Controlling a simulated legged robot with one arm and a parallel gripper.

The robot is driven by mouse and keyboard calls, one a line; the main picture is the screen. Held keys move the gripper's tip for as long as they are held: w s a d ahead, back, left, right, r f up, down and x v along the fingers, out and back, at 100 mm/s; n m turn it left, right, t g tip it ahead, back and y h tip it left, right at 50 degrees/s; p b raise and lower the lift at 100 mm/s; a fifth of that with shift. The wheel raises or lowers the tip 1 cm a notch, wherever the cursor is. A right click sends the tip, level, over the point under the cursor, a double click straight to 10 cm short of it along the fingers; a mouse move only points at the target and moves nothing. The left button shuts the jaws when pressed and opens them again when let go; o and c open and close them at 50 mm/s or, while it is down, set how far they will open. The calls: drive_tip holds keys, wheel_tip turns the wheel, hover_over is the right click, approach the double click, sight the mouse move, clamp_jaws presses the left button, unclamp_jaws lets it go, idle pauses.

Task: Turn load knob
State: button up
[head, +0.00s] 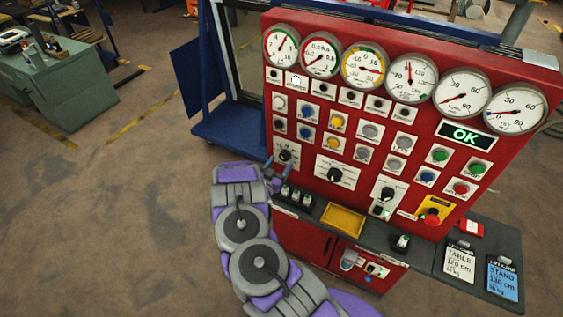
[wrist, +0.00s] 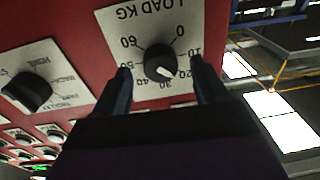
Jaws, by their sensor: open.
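The load knob (wrist: 160,62) is a round black knob on a white plate marked LOAD KG, upside down in the wrist view. Its white mark points between 20 and 30. In the head view the load knob (head: 285,155) is the leftmost large dial of the red panel (head: 310,215). My gripper (wrist: 161,68) is open, with one dark finger on each side of the knob. I cannot tell whether either finger touches it. In the head view my gripper (head: 269,166) is at the panel's left edge beside the knob, small and partly hidden.
A second black selector knob (wrist: 28,92) is beside the load plate. Several gauges, buttons and a green OK display (head: 465,136) fill the panel. A ledge with a yellow tray (head: 343,219) juts out below. A blue frame (head: 228,128) stands behind.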

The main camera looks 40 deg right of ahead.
drive_tip(key=b+v, duration=0.1)
drive_tip(key=v, duration=1.4)
drive_tip(key=shift+w+f, duration=0.1)
drive_tip(key=shift+f, duration=0.05)
